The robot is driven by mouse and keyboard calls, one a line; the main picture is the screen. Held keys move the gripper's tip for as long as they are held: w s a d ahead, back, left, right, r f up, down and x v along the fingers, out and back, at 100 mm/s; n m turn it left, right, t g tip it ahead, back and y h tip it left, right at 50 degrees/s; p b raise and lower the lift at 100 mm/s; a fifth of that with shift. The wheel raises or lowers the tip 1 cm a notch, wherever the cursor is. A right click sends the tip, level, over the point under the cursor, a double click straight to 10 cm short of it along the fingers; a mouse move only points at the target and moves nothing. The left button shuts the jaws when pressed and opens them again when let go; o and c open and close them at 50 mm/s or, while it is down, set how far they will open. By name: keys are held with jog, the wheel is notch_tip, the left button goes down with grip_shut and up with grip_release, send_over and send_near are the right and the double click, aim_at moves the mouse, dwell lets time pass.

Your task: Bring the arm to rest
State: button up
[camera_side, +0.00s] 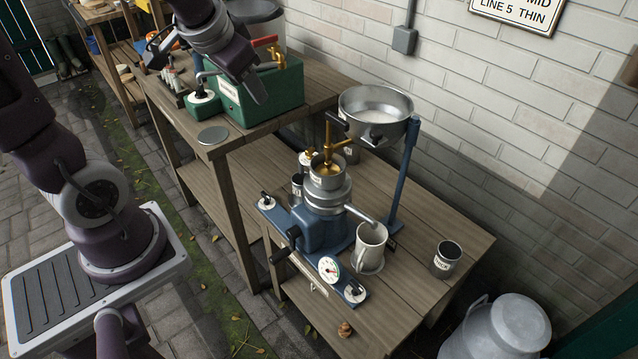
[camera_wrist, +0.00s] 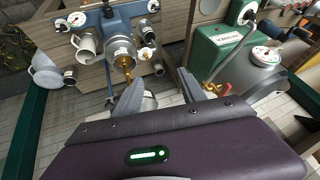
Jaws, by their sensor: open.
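My gripper (camera_side: 254,88) is at the upper middle of the side view, in front of or above the green box (camera_side: 280,97) on the raised bench; I cannot tell the exact gap. In the wrist view my gripper (camera_wrist: 160,88) shows two grey fingers spread apart with nothing between them. The green machine (camera_wrist: 228,50) with its dial and lever lies beyond the right finger. The blue separator stand (camera_wrist: 95,22) with its metal cups lies beyond the left finger. My fingers appear clear of both.
A milk can (camera_side: 500,330) stands at lower right. The paved aisle (camera_side: 120,200) left of the benches is mostly clear.

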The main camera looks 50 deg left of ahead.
jog(key=s+d+r+m+h, duration=0.1)
jog(key=s+d+r+h, duration=0.2)
jog(key=s+d, duration=0.9)
jog(key=shift+s+d+h, duration=0.2)
jog(key=shift+s+h, duration=0.1)
jog(key=shift+s, duration=0.7)
